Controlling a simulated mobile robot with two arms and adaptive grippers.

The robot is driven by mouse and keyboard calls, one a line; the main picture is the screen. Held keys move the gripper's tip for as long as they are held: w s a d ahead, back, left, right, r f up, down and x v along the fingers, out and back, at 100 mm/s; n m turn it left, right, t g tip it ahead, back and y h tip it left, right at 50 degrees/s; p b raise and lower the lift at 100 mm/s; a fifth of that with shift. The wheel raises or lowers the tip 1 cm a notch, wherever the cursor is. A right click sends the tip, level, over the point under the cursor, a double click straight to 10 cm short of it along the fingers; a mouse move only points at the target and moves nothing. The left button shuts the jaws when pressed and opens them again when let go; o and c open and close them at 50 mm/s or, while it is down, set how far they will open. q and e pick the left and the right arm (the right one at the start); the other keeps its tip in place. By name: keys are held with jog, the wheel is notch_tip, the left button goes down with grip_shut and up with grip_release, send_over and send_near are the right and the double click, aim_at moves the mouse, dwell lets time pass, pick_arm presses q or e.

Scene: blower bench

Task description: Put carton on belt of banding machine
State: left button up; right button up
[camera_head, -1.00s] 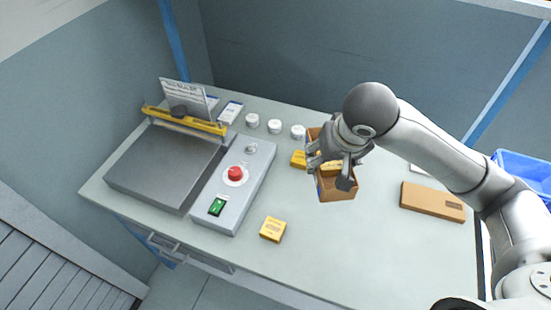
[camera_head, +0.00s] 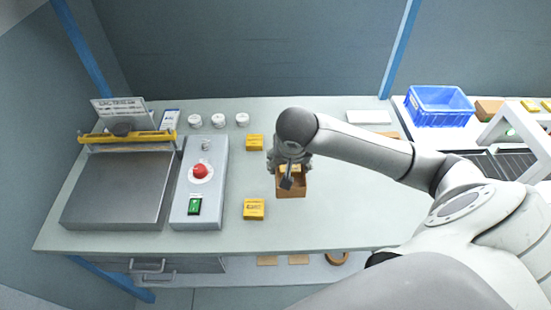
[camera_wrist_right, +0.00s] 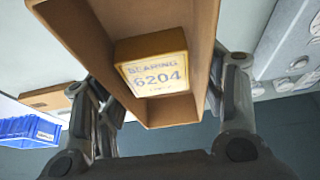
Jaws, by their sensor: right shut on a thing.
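My right gripper (camera_head: 288,172) is shut on a small open brown carton (camera_head: 292,190) over the middle of the bench. In the right wrist view the carton (camera_wrist_right: 85,45) sits between the two fingers, with a yellow box (camera_wrist_right: 155,75) marked BEARING 6204 inside. Whether the carton touches the bench is hard to tell. The banding machine seems to be the white arch (camera_head: 508,122) with a dark belt (camera_head: 510,163) at the far right, partly cut off and partly behind my right arm. The carton is well to the left of it. My left gripper is not in view.
A blue crate (camera_head: 440,108) stands near the arch. Two yellow boxes (camera_head: 254,142) (camera_head: 253,209) lie left of the carton, near a control box (camera_head: 200,183) with a red button. A flat grey plate (camera_head: 118,190) and several white jars (camera_head: 218,121) are further left.

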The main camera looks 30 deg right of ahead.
jog(key=w+f, duration=0.2)
jog(key=w+d+f, duration=0.1)
jog(key=w+f, duration=0.1)
jog(key=w+d+f, duration=0.1)
jog(key=w+f, duration=0.1)
jog(key=w, duration=0.1)
jog(key=shift+d+f+p, duration=0.1)
jog(key=shift+f+p, duration=0.25)
jog(key=shift+p, duration=0.05)
notch_tip(320, 180, down, 3)
jog(key=shift+w+r+p, duration=0.1)
jog(key=shift+p, duration=0.4)
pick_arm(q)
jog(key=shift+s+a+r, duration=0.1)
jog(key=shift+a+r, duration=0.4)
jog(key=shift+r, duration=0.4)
pick_arm(e)
jog(key=shift+f, duration=0.3)
jog(key=shift+f, duration=0.15)
jog(key=o, duration=1.1)
